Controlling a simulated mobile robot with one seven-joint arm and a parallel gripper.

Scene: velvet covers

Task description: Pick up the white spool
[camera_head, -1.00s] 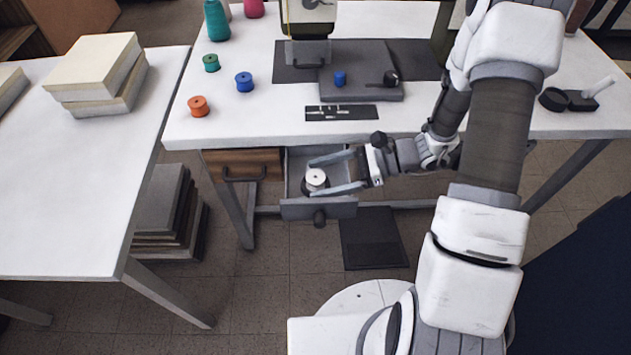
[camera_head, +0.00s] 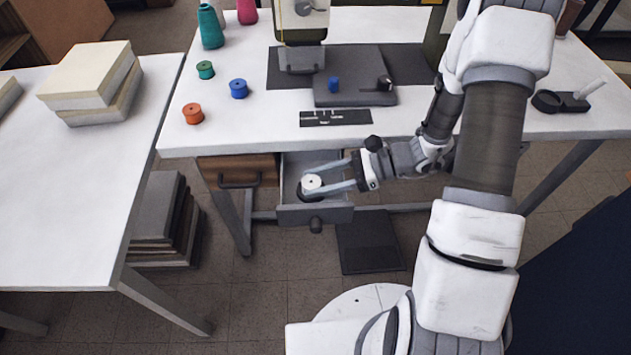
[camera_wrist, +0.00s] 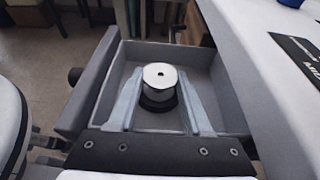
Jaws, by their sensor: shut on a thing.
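The white spool (camera_head: 312,182) is in the open grey drawer (camera_head: 327,213) under the sewing table. In the wrist view the white spool (camera_wrist: 160,75) shows its round top with a small centre hole, above a dark ring-shaped base. My gripper (camera_head: 310,184) reaches into the drawer from the right, with its two fingers on either side of the spool. The wrist view shows my gripper (camera_wrist: 160,90) closed in on the spool's sides. The spool is upright. Whether it touches the drawer floor is hard to tell.
The white table (camera_head: 240,130) above holds an orange spool (camera_head: 193,113), a green spool (camera_head: 205,69), a blue spool (camera_head: 238,88) and a sewing machine (camera_head: 302,20). A closed wooden drawer (camera_head: 238,166) is to the left.

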